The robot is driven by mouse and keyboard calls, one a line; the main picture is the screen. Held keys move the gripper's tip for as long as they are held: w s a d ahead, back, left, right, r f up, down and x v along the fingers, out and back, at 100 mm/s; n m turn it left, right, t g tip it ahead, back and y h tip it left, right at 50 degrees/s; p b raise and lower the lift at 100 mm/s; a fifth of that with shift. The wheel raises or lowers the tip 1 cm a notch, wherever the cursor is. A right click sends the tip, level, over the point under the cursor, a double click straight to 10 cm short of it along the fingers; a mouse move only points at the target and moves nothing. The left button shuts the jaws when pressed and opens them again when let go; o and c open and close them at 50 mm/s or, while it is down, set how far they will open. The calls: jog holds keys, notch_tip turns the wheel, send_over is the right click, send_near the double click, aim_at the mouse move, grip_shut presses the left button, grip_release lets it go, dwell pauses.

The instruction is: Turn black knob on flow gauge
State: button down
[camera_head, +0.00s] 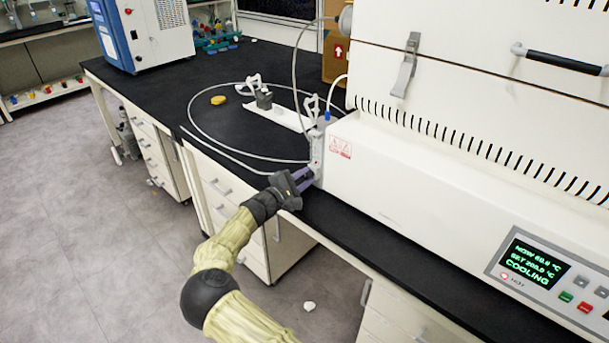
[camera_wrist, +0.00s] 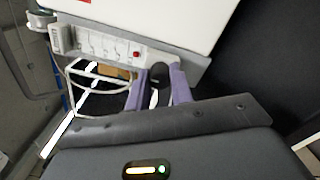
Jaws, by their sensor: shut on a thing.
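The flow gauge (camera_head: 318,148) is a narrow pale block on the left end of the white machine, and it also shows in the wrist view (camera_wrist: 110,48). The black knob (camera_wrist: 158,72) sits at its end in the wrist view, between my gripper's two purple fingers. My gripper (camera_head: 305,178) reaches the lower part of the gauge from the left. In the wrist view the gripper (camera_wrist: 158,90) is shut on the knob, with one finger on each side. In the head view the knob is hidden by the fingers.
The white machine (camera_head: 430,185) with a lit panel (camera_head: 535,262) fills the right. A thin tube (camera_head: 200,125) loops over the black bench (camera_head: 165,88). A white stand (camera_head: 280,117) and a yellow item (camera_head: 218,100) lie behind. Floor at left is open.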

jog(key=shift+a+n, duration=0.1)
jog(key=shift+n, duration=0.3)
jog(key=c, duration=1.2)
grip_release()
jog(key=shift+c, duration=0.2)
jog(key=shift+s, duration=0.1)
jog(key=v, duration=1.7)
jog(key=shift+s+a+f, duration=0.1)
